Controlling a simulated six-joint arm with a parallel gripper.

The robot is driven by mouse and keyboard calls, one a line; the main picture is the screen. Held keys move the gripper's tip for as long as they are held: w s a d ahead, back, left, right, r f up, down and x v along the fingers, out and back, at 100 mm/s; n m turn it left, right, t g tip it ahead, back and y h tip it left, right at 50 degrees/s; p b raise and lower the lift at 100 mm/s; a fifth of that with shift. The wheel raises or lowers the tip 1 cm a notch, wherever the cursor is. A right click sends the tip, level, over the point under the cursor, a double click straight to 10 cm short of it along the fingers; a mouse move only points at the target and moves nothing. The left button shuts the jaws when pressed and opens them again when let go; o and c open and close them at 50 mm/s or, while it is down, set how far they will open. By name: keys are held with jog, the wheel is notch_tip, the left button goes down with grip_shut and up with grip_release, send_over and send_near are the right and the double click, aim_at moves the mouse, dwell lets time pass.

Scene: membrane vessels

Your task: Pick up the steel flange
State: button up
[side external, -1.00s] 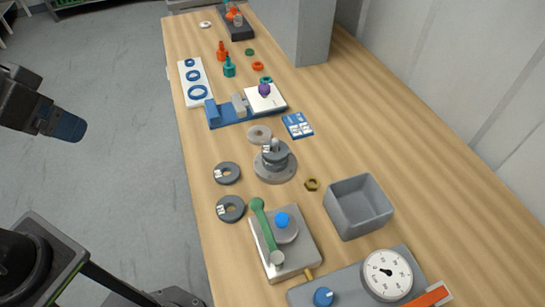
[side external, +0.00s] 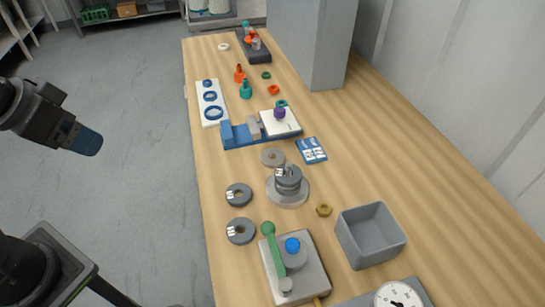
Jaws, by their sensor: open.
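A flat light-grey metal ring (side external: 272,157) lies on the wooden bench below the blue fixture; it looks like the steel flange. A wider pale metal disc (side external: 296,200) lies just below it with a small stack of dark grey discs (side external: 288,178) on top, so I cannot be fully sure which is meant. My gripper (side external: 88,143) is at the left, over the floor and off the bench, well apart from both. It is open, with nothing seen in it; its fingers are small and dark here.
Two dark grey labelled rings (side external: 239,194) lie left of the disc. A brass nut (side external: 324,210) and a grey open bin (side external: 370,236) are at its right. The clamp plate with green lever (side external: 274,250) stands in front. A grey column (side external: 318,45) rises at the back.

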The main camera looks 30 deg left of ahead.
jog(key=w+d+r+m+g, duration=0.1)
jog(key=w+d+r+m, duration=0.1)
jog(key=w, duration=0.3)
jog(key=w+d+r+m+g, duration=0.1)
jog(key=w+r, duration=0.1)
jog(key=w, duration=0.3)
jog(key=m+g, duration=0.4)
jog(key=m, duration=0.4)
send_over(271, 152)
jog(key=s, duration=0.1)
jog(key=f, duration=2.2)
jog(key=shift+s+d, duration=0.1)
jog(key=shift+d, duration=0.1)
jog(key=shift+n, duration=0.3)
jog(key=shift+d+f, duration=0.15)
jog(key=shift+f, duration=2.7)
jog(key=shift+r, duration=0.1)
jog(key=c, duration=0.8)
